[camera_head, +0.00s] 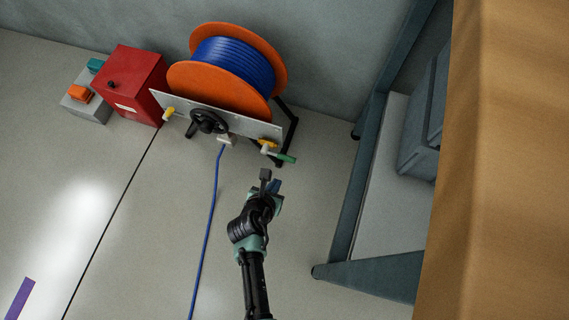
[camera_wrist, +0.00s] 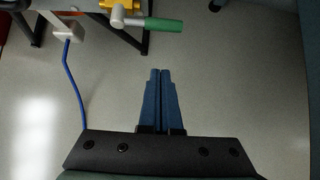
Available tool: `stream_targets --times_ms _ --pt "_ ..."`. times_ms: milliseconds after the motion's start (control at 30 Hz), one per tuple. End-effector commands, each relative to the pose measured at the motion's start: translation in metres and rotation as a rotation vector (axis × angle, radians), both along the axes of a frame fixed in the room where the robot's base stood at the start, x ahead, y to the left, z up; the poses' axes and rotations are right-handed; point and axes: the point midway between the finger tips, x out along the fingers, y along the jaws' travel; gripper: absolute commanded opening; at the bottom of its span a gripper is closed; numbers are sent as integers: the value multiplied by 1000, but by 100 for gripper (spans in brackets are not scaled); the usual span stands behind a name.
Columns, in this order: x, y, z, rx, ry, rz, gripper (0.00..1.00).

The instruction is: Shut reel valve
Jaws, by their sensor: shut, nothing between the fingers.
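The hose reel (camera_head: 228,72) has orange flanges wound with blue hose and stands against the wall. On the right of its grey front plate (camera_head: 185,112) is a yellow valve body with a green lever handle (camera_head: 285,159). In the wrist view the green handle (camera_wrist: 164,25) points right from a grey hub (camera_wrist: 122,20) below the yellow valve body (camera_wrist: 119,4). My gripper (camera_head: 270,184) is below and in front of the handle, apart from it. In the wrist view its blue fingers (camera_wrist: 160,72) are together and empty, pointing toward the handle.
A black handwheel (camera_head: 208,121) and a yellow knob (camera_head: 169,113) sit on the plate. A blue hose (camera_head: 214,190) runs down across the floor. A red box (camera_head: 133,83) stands left. A metal rack (camera_head: 352,205) and a brown surface (camera_head: 510,160) bound the right side.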

Motion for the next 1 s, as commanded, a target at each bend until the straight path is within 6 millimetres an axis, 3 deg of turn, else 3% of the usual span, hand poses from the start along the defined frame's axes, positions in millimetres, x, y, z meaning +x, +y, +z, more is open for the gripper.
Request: stream_targets --times_ms 267,900,1000 --pt "4 -1 -6 3 -2 -2 0" --pt "64 -21 -83 2 -4 -4 0" --pt "66 -21 -62 5 -6 -5 0"
